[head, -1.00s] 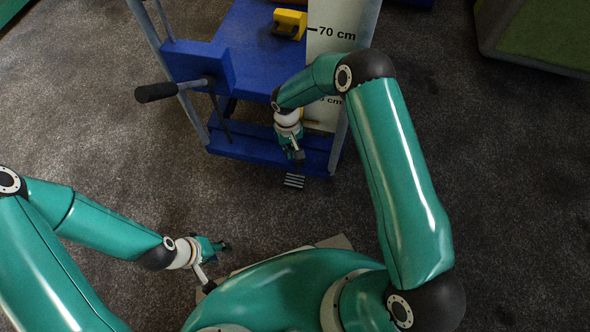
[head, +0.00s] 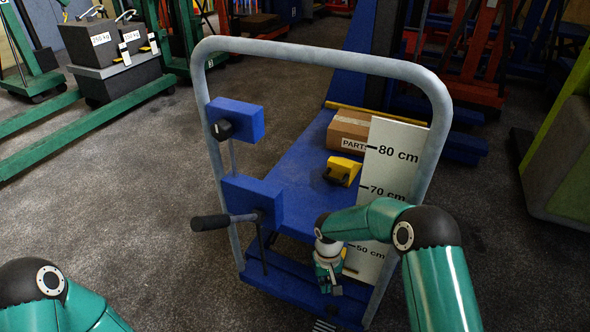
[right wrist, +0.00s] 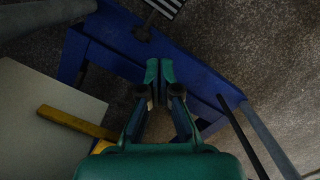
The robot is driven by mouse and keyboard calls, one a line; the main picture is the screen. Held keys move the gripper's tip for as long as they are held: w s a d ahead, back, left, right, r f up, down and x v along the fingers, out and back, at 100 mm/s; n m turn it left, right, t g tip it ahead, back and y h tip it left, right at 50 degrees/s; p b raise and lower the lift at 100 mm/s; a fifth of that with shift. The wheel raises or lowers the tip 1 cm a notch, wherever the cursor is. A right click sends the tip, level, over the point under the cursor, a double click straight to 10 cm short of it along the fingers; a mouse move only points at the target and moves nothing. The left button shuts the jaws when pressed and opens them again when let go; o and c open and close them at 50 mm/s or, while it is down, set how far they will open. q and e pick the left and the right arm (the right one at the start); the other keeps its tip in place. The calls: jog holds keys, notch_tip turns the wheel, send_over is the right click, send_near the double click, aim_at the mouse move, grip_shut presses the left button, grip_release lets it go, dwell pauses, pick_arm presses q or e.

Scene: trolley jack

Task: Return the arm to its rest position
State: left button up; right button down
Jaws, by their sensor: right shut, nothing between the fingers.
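My right arm comes in from the lower right in the head view, and its gripper (head: 331,283) hangs in front of the blue trolley jack (head: 297,184), near its lower front. In the right wrist view the two green fingertips (right wrist: 160,71) are shut together with nothing between them, over the jack's blue frame (right wrist: 107,48). The jack's black handle (head: 210,222) sticks out to the left. The white height scale (head: 378,178) stands behind and right of my right gripper. Of my left arm only a part shows at the lower left; its gripper is out of the picture.
A grey tube frame (head: 330,62) arches over the jack. A yellow block (head: 343,170) and a cardboard parts box (head: 349,130) sit on the blue deck. Weights (head: 105,55) stand on green equipment at the back left. The floor (head: 120,210) left of the jack is clear.

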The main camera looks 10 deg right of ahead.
jog(key=s+a+f+m+t+y, duration=0.1)
jog(key=s+a+f+y, duration=0.15)
jog(key=s, duration=0.85)
jog(key=s+a+f+m+t+y, duration=0.1)
jog(key=s+f+y, duration=0.15)
jog(key=s, duration=0.95)
notch_tip(320, 180, up, 34)
jog(key=h+p, duration=0.1)
jog(key=p, duration=3.3)
